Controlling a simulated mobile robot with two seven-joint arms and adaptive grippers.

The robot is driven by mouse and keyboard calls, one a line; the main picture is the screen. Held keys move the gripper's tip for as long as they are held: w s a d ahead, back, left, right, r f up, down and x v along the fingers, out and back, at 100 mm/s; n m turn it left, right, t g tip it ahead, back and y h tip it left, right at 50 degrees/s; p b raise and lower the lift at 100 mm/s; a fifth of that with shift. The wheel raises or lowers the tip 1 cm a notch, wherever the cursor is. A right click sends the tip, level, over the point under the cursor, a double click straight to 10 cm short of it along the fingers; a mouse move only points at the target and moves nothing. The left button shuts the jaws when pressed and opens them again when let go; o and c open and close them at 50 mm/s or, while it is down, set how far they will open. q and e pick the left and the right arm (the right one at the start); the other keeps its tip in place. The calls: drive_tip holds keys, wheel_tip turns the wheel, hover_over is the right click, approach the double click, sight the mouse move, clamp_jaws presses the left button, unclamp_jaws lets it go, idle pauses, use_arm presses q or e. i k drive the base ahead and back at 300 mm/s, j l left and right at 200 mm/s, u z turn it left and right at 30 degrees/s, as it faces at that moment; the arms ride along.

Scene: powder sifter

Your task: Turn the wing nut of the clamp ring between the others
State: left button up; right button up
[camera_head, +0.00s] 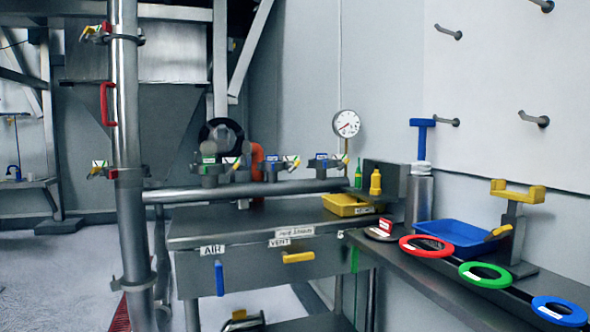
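A row of small grey fittings with white labels and coloured levers or nuts stands along the horizontal pipe (250,189). I see a left fitting (210,168), a middle fitting (271,168) and a right fitting (321,166). Their coloured parts are too small for me to tell which is a wing nut or how it is turned. Similar fittings, an upper one (97,33) and a lower one (100,167), sit on the upright pipe (126,80) at the left. Neither of my grippers shows in this view.
A grey bench (225,235) has a blue handle (219,278) and a yellow handle (298,257) on its front. A shelf (425,282) at right holds red (426,246), green (485,275) and blue (559,311) rings and a blue tray (460,234). A gauge (346,123) hangs behind.

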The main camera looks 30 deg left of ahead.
sight(293, 166)
drive_tip(key=k+j, duration=0.1)
drive_tip(key=j, duration=0.3)
drive_tip(key=k+j, duration=0.15)
drive_tip(key=j, duration=0.3)
drive_tip(key=k+j, duration=0.1)
drive_tip(key=j, duration=0.3)
drive_tip(key=k+j, duration=0.15)
drive_tip(key=j, duration=0.3)
drive_tip(key=k+j, duration=0.1)
drive_tip(key=j, duration=0.25)
drive_tip(key=k+j+z, duration=0.1)
drive_tip(key=j, duration=0.2)
drive_tip(key=k+j, duration=0.15)
drive_tip(key=j, duration=0.2)
drive_tip(key=i+z, duration=0.05)
